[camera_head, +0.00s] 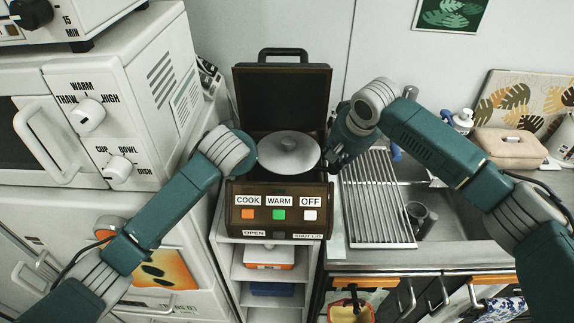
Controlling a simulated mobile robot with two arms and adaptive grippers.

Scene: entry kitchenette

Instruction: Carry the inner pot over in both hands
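A brown cooker (238,222) stands in the middle with its dark lid (283,98) raised at the back. Its front has COOK, WARM and OFF buttons. A round pale grey piece with a small knob on top (290,155) sits in the opening, apparently a lid over the inner pot; the pot's walls are hidden. My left gripper (247,154) is at the left side of the round piece, its fingers hidden by my wrist. My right gripper (334,156) is at the right side, its dark fingers close to the rim. Contact cannot be told on either side.
A white microwave (110,100) stands close on the left. On the right are a sink with a drying rack (378,200), a metal cup (418,218), a soap bottle (462,120) and a beige box (510,147). The cooker stands on a white shelf unit (273,271).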

